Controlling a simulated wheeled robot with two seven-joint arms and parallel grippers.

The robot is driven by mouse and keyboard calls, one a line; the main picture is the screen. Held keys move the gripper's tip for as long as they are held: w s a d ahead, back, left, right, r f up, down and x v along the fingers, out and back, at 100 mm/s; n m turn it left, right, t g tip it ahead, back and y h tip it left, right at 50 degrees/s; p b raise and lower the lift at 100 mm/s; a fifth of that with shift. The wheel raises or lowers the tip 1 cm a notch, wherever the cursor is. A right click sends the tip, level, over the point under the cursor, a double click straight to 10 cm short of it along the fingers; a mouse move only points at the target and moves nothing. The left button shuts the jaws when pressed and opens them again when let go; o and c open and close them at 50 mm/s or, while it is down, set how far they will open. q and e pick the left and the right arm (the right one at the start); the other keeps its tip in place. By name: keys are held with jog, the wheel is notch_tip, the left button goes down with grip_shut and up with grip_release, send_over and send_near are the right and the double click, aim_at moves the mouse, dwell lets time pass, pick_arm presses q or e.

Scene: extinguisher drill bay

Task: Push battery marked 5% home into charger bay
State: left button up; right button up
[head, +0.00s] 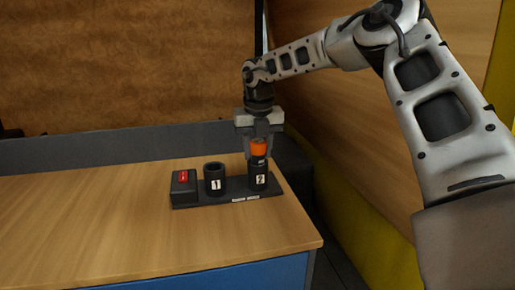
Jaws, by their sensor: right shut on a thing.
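A dark charger base (215,199) stands near the right end of the wooden table. It carries a black round bay marked 1 (215,184) and a second black bay marked 2 (259,181) to its right. Bay 1 looks empty. My right gripper (259,148) points down above bay 2 and is shut on a battery with an orange band (259,146). The battery's dark lower end is at the mouth of bay 2; how deep it sits I cannot tell. No 5% mark is readable. My left gripper is not in view.
A black box with a red display (183,183) sits at the left end of the base. The wooden table top (90,220) is clear to the left. A grey ledge (110,147) runs along the back, and the table's right edge is close to bay 2.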

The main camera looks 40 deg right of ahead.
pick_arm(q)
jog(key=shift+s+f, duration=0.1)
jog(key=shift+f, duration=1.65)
pick_arm(e)
jog(key=shift+f, duration=0.5)
jog(key=shift+r, duration=0.3)
pick_arm(q)
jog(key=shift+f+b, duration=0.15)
jog(key=shift+b, duration=0.15)
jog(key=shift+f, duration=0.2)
pick_arm(e)
jog(key=shift+f, duration=0.25)
jog(key=o, duration=1.1)
jog(key=shift+o, duration=0.2)
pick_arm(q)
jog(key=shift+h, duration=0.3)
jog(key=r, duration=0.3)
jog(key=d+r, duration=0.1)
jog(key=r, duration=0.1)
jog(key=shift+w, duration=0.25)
pick_arm(e)
notch_tip(320, 180, up, 16)
jog(key=s+a, duration=0.1)
jog(key=s, duration=0.1)
jog(key=shift+a+r, duration=0.1)
